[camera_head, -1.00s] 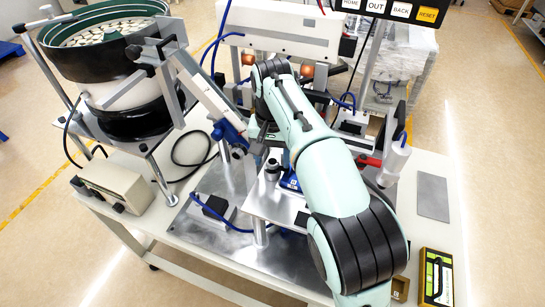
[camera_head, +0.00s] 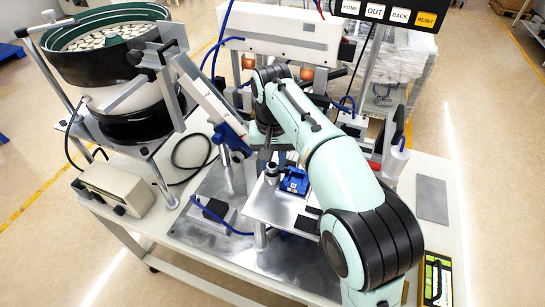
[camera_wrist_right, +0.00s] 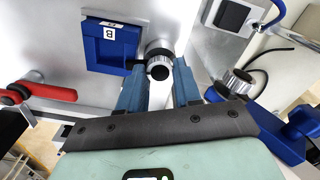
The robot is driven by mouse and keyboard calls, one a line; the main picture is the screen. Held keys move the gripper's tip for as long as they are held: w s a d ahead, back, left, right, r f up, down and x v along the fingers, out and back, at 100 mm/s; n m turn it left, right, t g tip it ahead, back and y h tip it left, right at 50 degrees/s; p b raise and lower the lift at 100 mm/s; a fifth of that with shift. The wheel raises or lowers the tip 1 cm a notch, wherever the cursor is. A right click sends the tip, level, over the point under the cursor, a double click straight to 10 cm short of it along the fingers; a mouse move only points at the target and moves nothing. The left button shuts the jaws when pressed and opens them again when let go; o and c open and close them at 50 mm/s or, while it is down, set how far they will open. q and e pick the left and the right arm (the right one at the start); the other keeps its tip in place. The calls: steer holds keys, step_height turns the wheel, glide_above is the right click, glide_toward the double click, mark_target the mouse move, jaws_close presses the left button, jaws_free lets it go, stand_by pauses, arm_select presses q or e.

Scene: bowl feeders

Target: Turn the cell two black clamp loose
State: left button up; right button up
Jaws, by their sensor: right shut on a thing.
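The black clamp (camera_wrist_right: 159,63) is a round knob with a bright metal face and a dark collar. It stands on a silver plate (camera_head: 262,208) beside a blue block labelled B (camera_wrist_right: 108,46). My right gripper (camera_wrist_right: 158,84) has its two blue fingers on either side of the clamp, closed on it. In the head view the clamp (camera_head: 271,169) shows just below my right gripper (camera_head: 277,157), left of the blue block (camera_head: 294,181). The finger contact is partly hidden there by my wrist. My left gripper is not in view.
A second metal knob (camera_wrist_right: 236,83) on a blue part is close to the right in the wrist view. A red handle (camera_wrist_right: 45,92) is at left. A bowl feeder (camera_head: 105,50) stands at the back left. A grey pad (camera_head: 432,198) lies at the table's right.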

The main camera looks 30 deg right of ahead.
steer(key=n+p, duration=0.1)
steer(key=n, duration=0.2)
steer(key=shift+r+n, duration=0.1)
steer(key=shift+n, duration=0.2)
steer(key=n+p, duration=0.1)
steer(key=n, duration=0.2)
steer(key=shift+n+p, duration=0.3)
steer(key=shift+p, duration=0.1)
steer(key=n+p, duration=0.1)
steer(key=n, duration=0.2)
steer(key=shift+n, duration=0.3)
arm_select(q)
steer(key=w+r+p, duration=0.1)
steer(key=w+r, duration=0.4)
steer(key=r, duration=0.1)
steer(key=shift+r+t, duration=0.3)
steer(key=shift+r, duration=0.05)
arm_select(e)
steer(key=shift+n, duration=1.7)
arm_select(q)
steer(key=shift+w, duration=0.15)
arm_select(e)
steer(key=o, duration=1)
steer(key=shift+o, duration=0.2)
